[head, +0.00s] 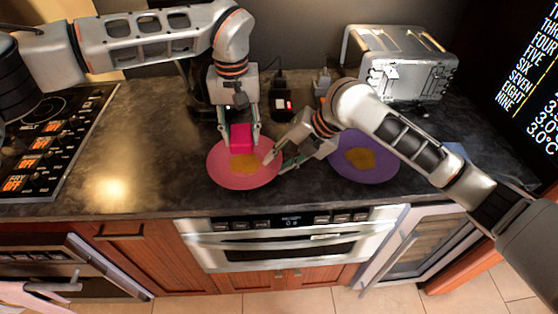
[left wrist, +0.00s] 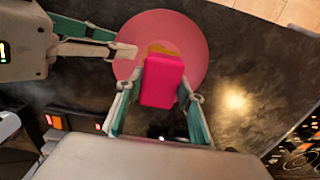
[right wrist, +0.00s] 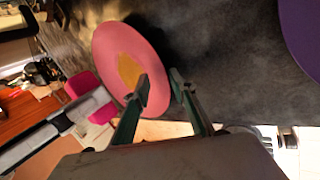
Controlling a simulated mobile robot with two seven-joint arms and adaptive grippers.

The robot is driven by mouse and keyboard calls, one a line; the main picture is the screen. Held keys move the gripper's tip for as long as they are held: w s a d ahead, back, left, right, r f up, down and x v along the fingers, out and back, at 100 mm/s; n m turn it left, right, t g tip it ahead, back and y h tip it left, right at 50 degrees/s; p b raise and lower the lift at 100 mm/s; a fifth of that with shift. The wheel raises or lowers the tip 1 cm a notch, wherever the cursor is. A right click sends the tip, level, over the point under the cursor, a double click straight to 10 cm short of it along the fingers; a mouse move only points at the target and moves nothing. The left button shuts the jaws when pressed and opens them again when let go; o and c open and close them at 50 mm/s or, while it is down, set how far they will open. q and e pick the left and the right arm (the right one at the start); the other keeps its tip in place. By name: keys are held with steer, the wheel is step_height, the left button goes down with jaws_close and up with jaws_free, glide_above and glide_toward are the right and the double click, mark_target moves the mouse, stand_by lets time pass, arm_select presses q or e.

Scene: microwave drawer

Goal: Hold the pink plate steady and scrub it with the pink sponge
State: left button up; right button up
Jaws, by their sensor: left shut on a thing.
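The pink plate (head: 225,178) lies on the dark counter with a yellow-brown patch (head: 243,164) on its middle. My left gripper (head: 240,140) is shut on the pink sponge (head: 240,137), over the back part of the plate. The sponge also shows between the fingers in the left wrist view (left wrist: 162,80); whether it touches the plate is unclear. My right gripper (head: 277,165) is at the plate's right rim. In the right wrist view its fingers (right wrist: 159,80) are apart, one over the plate (right wrist: 108,52) and one just outside the rim.
A purple plate (head: 378,172) with a similar patch lies to the right, partly behind my right arm. A toaster (head: 410,62) stands at the back right. A stovetop (head: 45,140) is on the left, with bare counter beside it. The microwave drawer (head: 292,247) is below the counter edge.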

mark_target(245, 163)
jaws_close()
steer(key=shift+f, duration=0.1)
arm_select(q)
steer(key=shift+f, duration=2.95)
